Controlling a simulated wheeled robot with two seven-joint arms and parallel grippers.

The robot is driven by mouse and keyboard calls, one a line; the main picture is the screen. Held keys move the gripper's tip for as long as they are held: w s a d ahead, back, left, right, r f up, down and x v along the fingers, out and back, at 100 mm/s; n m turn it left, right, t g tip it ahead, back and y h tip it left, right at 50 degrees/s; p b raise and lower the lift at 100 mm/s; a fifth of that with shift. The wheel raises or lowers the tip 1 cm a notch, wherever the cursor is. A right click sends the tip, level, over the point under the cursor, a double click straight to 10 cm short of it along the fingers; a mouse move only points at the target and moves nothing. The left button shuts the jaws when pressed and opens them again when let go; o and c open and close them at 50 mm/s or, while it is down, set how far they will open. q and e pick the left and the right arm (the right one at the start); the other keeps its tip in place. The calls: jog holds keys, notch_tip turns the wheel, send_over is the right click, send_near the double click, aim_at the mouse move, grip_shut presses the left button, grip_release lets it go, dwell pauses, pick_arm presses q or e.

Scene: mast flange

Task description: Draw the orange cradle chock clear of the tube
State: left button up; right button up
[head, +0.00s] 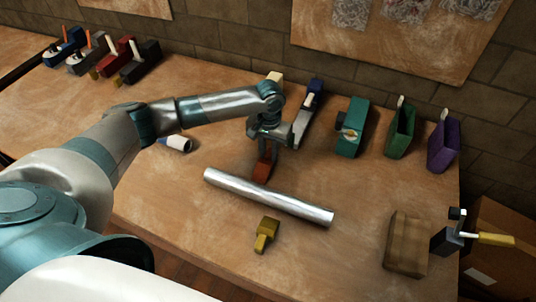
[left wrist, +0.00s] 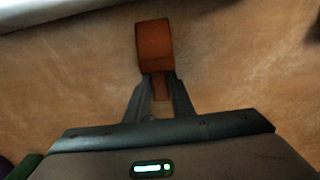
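The orange cradle chock (head: 262,168) is behind the silver tube (head: 268,197), near its middle. In the left wrist view the chock's block (left wrist: 155,45) points toward the tube (left wrist: 50,10), with bare wood showing between them. My left gripper (head: 272,148) reaches down over the chock's back end. In the left wrist view its fingers (left wrist: 159,88) close in on both sides of the chock's narrow tail. The finger pads partly hide the tail. A yellow chock (head: 266,235) lies in front of the tube. My right gripper is not in view.
A blue tool (head: 308,105), a teal box (head: 353,127), and green (head: 401,132) and purple (head: 443,145) holders stand along the back. A wooden block (head: 407,245) and a clamp (head: 458,235) are at right. A white-and-blue cylinder (head: 175,143) lies left of the gripper.

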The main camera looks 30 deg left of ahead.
pick_arm(q)
jog(key=o, duration=0.3)
notch_tip(320, 180, up, 17)
jog(key=b, duration=0.3)
jog(key=shift+r, duration=0.2)
dwell(0.3)
jog(key=shift+r, duration=0.1)
dwell(0.7)
